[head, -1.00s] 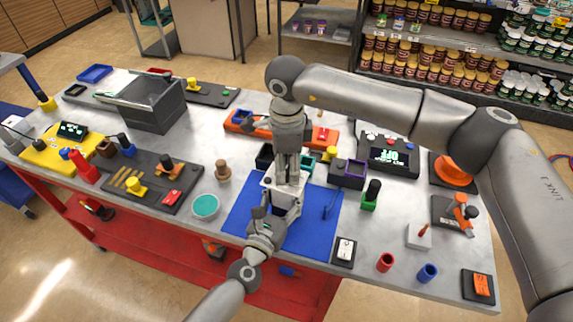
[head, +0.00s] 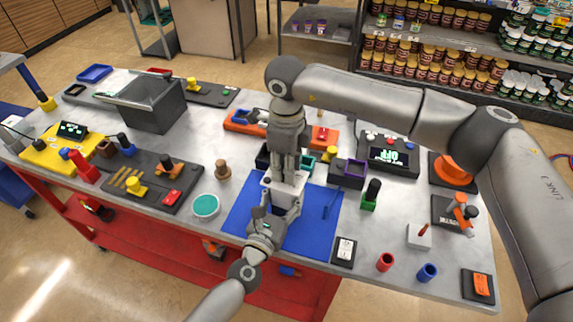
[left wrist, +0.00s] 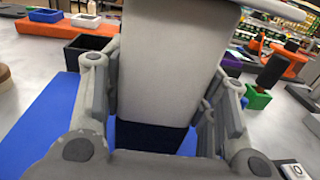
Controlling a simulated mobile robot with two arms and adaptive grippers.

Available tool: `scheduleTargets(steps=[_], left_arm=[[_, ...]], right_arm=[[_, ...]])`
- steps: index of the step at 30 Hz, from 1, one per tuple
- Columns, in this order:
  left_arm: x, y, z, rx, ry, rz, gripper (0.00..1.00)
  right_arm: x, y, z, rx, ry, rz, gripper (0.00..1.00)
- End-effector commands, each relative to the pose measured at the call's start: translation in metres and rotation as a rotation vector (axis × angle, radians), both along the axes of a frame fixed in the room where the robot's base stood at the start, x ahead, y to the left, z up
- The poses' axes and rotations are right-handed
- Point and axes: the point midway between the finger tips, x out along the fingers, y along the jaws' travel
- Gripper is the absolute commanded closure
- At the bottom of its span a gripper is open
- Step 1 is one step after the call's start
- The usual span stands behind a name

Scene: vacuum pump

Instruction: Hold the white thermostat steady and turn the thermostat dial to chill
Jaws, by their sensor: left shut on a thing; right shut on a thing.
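The white thermostat (head: 288,198) stands on the blue mat (head: 310,228) at the front middle of the table. My left gripper (head: 276,211) comes from the front edge and is shut on the thermostat's body. In the left wrist view the pale thermostat body (left wrist: 165,65) fills the space between the two fingers. My right gripper (head: 286,176) points down from above and is shut at the top of the thermostat, where the dial would be. The dial and its markings are hidden behind the fingers, so its setting cannot be read.
A purple-rimmed box (head: 347,172) and a green block with a black knob (head: 370,195) stand right of the mat. A teal round dish (head: 206,206) and a brown knob (head: 222,170) are to the left. A small black-and-white plate (head: 344,251) lies at the front edge.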

Motion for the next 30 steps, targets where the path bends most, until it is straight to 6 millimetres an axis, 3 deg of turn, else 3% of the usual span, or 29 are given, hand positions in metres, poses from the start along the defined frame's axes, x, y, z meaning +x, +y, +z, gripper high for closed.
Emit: scheduleTargets(steps=[15, 30], left_arm=[[-0.0005, -0.0008, -0.0001, 0.002, -0.001, -0.002, 0.77], [-0.0008, -0.001, -0.0002, 0.002, 0.0, -0.002, 0.77]], right_arm=[[0.0002, 0.0006, 0.0009, 0.001, -0.004, -0.456, 0.95], [0.0005, 0.0008, 0.0011, 0.002, -0.005, -0.659, 0.95]])
